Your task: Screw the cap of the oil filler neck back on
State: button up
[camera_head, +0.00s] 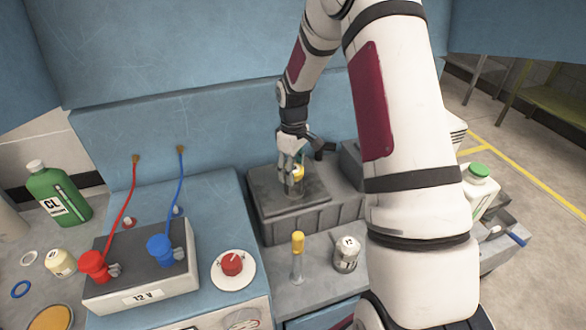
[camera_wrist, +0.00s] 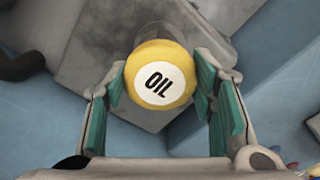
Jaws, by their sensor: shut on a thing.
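The yellow oil cap (camera_wrist: 160,75), with a white "OIL" label on top, sits between the two teal-padded fingers of my gripper (camera_wrist: 161,87). My gripper is shut on it. In the head view, my gripper (camera_head: 292,165) points down over the grey block (camera_head: 275,228), and a bit of the yellow cap (camera_head: 298,173) shows between the fingers. A grey round part, seemingly the filler neck (camera_wrist: 150,117), shows partly under the cap in the wrist view. The cap hides the neck's opening, so I cannot tell whether the threads are engaged.
The 12 V box (camera_head: 140,270) with red and blue clamps is at left, beside a red knob (camera_head: 232,264). A green bottle (camera_head: 60,195) stands far left, a white bottle (camera_head: 480,190) right.

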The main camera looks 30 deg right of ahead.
jog(key=m+b, duration=0.1)
jog(key=m, duration=0.4)
jog(key=m, duration=0.3)
jog(key=shift+w+b, duration=0.1)
jog(key=shift+b, duration=0.25)
jog(key=shift+m, duration=1.2)
jog(key=shift+m+b, duration=0.3)
jog(key=shift+m, duration=2.3)
